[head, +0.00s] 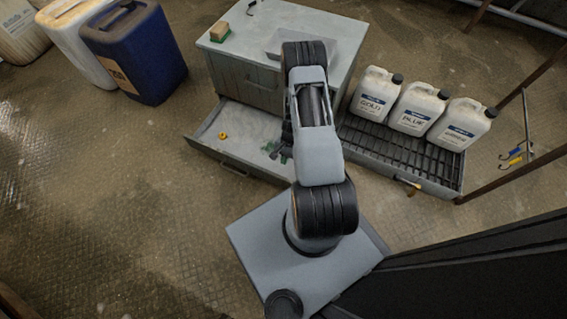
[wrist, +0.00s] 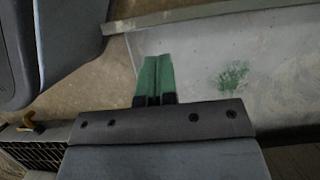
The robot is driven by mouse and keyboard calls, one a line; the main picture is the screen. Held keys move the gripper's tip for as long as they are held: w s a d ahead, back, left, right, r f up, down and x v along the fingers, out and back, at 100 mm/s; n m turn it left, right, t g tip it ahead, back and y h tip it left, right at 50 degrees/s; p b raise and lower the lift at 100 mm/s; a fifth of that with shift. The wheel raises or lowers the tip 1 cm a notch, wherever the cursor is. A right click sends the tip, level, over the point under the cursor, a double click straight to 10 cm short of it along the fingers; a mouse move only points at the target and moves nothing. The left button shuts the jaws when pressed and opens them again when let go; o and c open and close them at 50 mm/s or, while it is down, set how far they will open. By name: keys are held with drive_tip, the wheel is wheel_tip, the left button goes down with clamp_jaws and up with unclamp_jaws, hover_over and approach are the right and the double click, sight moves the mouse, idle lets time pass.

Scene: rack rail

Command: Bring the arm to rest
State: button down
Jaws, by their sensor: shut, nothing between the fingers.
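My arm (head: 318,125) rises from its base in the middle of the head view and reaches toward the grey cabinet (head: 250,62). My gripper (wrist: 157,62) shows in the wrist view with its two green fingers side by side, shut and empty. In the head view the gripper is mostly hidden by the arm; only dark parts show beside the arm, by the open drawer (head: 205,128). In the wrist view the fingers are by the drawer's edge, and a green mark (wrist: 232,77) lies on its pale floor to their right.
A yellow ring (head: 222,135) lies in the drawer. Right of the arm, three white jugs (head: 413,108) stand on a slatted rack (head: 400,155). A sponge-like block (head: 220,31) and a grey tray (head: 343,50) are on the cabinet. A blue canister (head: 135,55) stands at left.

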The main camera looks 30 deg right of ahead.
drive_tip(key=shift+p+v, duration=0.6)
drive_tip(key=shift+v, duration=0.95)
drive_tip(key=w+a+r+n+t+h+p, duration=0.2)
drive_tip(key=r+p, duration=0.6)
drive_tip(key=r, duration=1.2)
drive_tip(key=w+a+r+n+p, duration=0.3)
drive_tip(key=r+p, duration=0.5)
drive_tip(key=r, duration=1.2)
drive_tip(key=s+a+r+n+t+p, duration=0.1)
drive_tip(key=s+r+p, duration=0.3)
drive_tip(key=r, duration=0.8)
drive_tip(key=s+a+r+n+t+h+p, duration=0.1)
drive_tip(key=s+a+r+n+p, duration=0.2)
drive_tip(key=r+p, duration=0.4)
drive_tip(key=s+a+r+n+t+p, duration=0.2)
drive_tip(key=r+p, duration=0.4)
drive_tip(key=r, duration=1)
drive_tip(key=s+a, duration=0.1)
drive_tip(key=s, duration=0.1)
drive_tip(key=shift+s+a+r+n+h, duration=0.3)
drive_tip(key=shift+s+a+r+h, duration=0.05)
drive_tip(key=shift+s+r+h, duration=0.05)
drive_tip(key=shift+d, duration=0.1)
